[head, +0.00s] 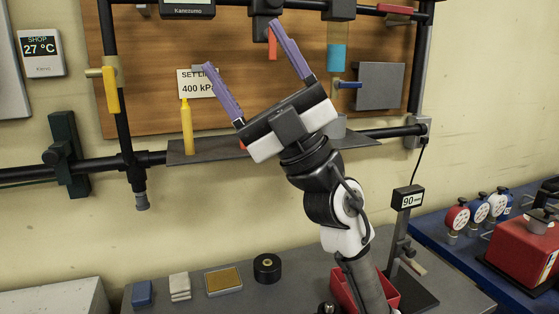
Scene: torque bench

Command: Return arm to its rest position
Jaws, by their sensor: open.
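My gripper (245,72) is in the middle of the head view, at the end of my raised arm. Its two purple fingers are spread wide apart and point up and slightly left. Nothing is between them. The gripper is in front of the wooden back panel (150,60) and covers part of the grey shelf (210,153). My arm rises from the lower right over the grey bench. I cannot tell the depth between the fingers and the pipework behind them.
Black pipes with a yellow-handled valve (110,90) run along the wall. A yellow bottle (187,127) stands on the shelf. The bench holds a blue block (142,293), a black roll (267,268), a red bin (345,290) and a 90 mm gauge stand (408,199). A red machine (522,250) stands right.

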